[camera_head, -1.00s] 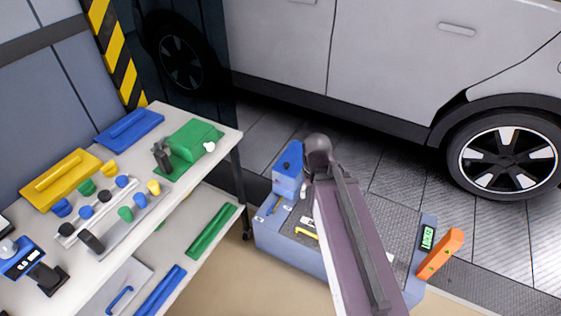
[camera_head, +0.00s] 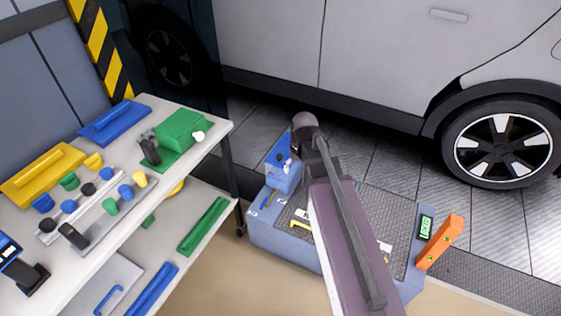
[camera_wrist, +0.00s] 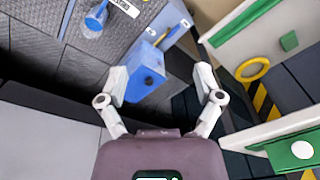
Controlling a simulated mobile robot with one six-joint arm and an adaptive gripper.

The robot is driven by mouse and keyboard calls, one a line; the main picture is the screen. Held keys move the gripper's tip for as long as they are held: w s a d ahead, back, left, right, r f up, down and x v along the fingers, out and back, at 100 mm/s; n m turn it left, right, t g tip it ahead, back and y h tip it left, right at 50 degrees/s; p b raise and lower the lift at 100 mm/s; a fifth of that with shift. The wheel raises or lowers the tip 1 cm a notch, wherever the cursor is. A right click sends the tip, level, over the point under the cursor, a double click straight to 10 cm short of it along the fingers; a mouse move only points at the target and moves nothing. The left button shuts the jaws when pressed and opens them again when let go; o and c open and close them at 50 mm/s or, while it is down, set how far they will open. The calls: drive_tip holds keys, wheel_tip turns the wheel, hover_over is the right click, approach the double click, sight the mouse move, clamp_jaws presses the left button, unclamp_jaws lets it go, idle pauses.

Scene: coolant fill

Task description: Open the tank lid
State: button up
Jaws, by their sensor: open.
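The blue tank (camera_head: 276,177) stands at the far left end of the low blue-grey unit in the head view. A small dark round knob shows on its top. A gap to the tank seems to remain, but I cannot tell how large. In the head view my arm hides the fingers.
The low unit (camera_head: 276,235) carries a green-lit display (camera_head: 426,227) and an orange part (camera_head: 440,243) at its right end. A white workbench (camera_head: 150,205) with coloured parts stands left. A grey car (camera_head: 400,60) is behind. A blue-topped clear item (camera_wrist: 95,22) shows in the wrist view.

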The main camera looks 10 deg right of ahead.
sight(280, 155)
drive_tip(key=w+d+f+n+t+b, duration=0.1)
drive_tip(key=w+f+b, duration=0.4)
drive_tip(key=w, duration=0.5)
drive_tip(key=w+d+f+n+t+y+b, duration=0.1)
drive_tip(key=w+f+b, duration=0.4)
drive_tip(key=w, duration=0.5)
drive_tip(key=w+d+f+n+t+b, duration=0.1)
drive_tip(key=w+f+n+b, duration=0.1)
drive_tip(key=w+f+b, duration=0.4)
drive_tip(key=w, duration=0.5)
drive_tip(key=shift+f+n+y, duration=0.2)
drive_tip(key=shift+n+y, duration=0.2)
drive_tip(key=shift+w+a+f, duration=0.1)
drive_tip(key=shift+f, duration=0.05)
drive_tip(key=b+x, duration=1.3)
drive_tip(key=shift+w+f, duration=0.1)
drive_tip(key=shift+f, duration=0.1)
